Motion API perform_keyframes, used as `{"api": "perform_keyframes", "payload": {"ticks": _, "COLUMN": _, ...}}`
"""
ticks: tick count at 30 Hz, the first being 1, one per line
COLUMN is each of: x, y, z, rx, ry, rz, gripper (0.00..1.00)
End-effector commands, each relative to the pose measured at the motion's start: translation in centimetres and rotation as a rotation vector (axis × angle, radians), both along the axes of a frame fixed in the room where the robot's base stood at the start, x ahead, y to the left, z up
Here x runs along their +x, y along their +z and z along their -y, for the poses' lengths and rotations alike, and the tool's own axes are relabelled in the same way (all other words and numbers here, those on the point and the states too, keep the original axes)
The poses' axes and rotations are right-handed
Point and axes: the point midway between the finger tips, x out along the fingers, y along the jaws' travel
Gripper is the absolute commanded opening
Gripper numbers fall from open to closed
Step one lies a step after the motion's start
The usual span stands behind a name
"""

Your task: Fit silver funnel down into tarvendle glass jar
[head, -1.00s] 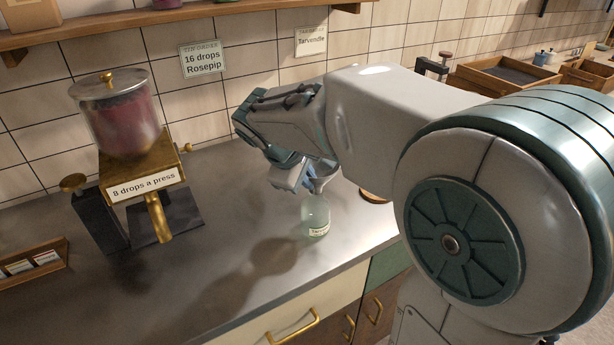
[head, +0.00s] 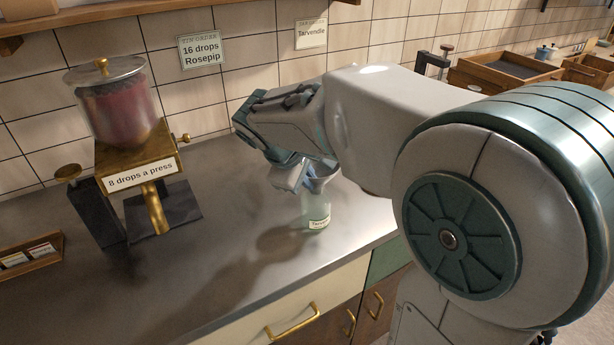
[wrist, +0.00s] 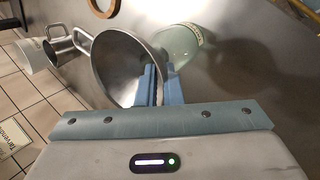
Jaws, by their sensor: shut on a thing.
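The silver funnel (wrist: 112,72) is a wide metal cone with its mouth facing the wrist camera. My gripper (wrist: 160,88) is shut on the funnel at its side. In the head view the funnel (head: 324,170) shows partly behind my gripper (head: 290,180), just over the tarvendle glass jar (head: 316,208). The jar is pale, clear and upright on the counter, with a label reading Tarvendle. It also shows beyond my fingers in the wrist view (wrist: 182,46). The spout is hidden, so I cannot tell whether its tip is inside the jar's neck.
A brass dispenser (head: 140,160) labelled "8 drops a press" stands at the left on the counter (head: 230,235). A card tray (head: 30,256) lies at the far left. A metal jug (wrist: 62,45) and a white container (wrist: 30,54) stand near the funnel in the wrist view.

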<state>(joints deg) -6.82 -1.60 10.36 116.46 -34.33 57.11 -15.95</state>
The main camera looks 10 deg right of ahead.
Motion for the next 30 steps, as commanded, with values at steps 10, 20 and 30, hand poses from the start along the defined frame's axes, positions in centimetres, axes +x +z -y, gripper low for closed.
{"api": "perform_keyframes", "payload": {"ticks": 10, "x": 0.0, "y": -0.5, "z": 0.0, "rx": 0.000, "ry": 0.000, "rz": 0.000, "gripper": 0.32}}
{"api": "perform_keyframes", "payload": {"ticks": 20, "x": -0.1, "y": 0.0, "z": -0.2, "rx": 0.000, "ry": 0.001, "rz": 0.001, "gripper": 0.32}}
{"api": "perform_keyframes", "payload": {"ticks": 30, "x": -2.3, "y": 5.7, "z": -2.9, "rx": 0.002, "ry": 0.002, "rz": 0.005, "gripper": 0.32}}
